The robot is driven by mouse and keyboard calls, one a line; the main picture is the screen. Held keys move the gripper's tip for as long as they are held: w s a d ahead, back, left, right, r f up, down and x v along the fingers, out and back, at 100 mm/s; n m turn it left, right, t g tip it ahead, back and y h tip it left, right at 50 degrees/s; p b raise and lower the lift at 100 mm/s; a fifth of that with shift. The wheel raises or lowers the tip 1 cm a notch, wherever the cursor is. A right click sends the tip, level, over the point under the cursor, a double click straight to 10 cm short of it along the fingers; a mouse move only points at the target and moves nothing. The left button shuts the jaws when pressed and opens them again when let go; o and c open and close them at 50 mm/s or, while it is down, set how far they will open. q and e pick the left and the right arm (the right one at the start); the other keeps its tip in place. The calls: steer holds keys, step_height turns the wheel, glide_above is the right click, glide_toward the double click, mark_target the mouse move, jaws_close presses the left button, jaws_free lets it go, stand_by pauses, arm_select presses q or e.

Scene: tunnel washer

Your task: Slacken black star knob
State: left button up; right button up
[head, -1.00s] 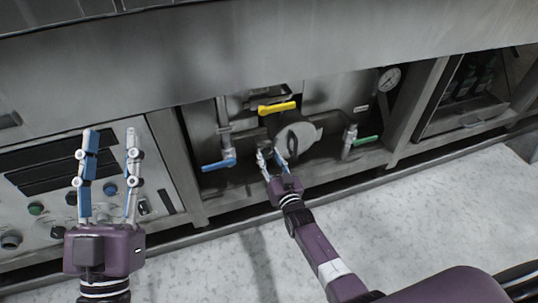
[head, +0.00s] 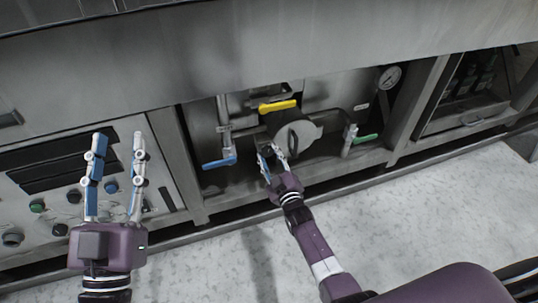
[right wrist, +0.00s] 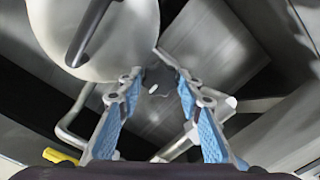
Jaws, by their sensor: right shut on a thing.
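The black star knob (right wrist: 157,77) shows as a dark shape between the fingertips of my right gripper (right wrist: 158,86) in the right wrist view. Its lobes are hard to make out. My right gripper (head: 272,151) is shut on it, below and left of the round grey cover (head: 298,134) in the recess. In the head view the fingers hide the knob. My left gripper (head: 118,140) is open and empty, in front of the control panel at left.
A yellow valve handle (head: 278,106) is above the right gripper, a blue handle (head: 219,162) to its left and a green handle (head: 366,139) to its right. A pressure gauge (head: 389,77) is further right. The pale floor (head: 400,215) in front is clear.

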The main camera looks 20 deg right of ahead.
steer(key=shift+f+n, duration=0.1)
steer(key=shift+n, duration=0.3)
steer(key=o, duration=1.2)
steer(key=shift+c, duration=0.2)
steer(key=s, duration=1.2)
steer(key=shift+d, duration=0.2)
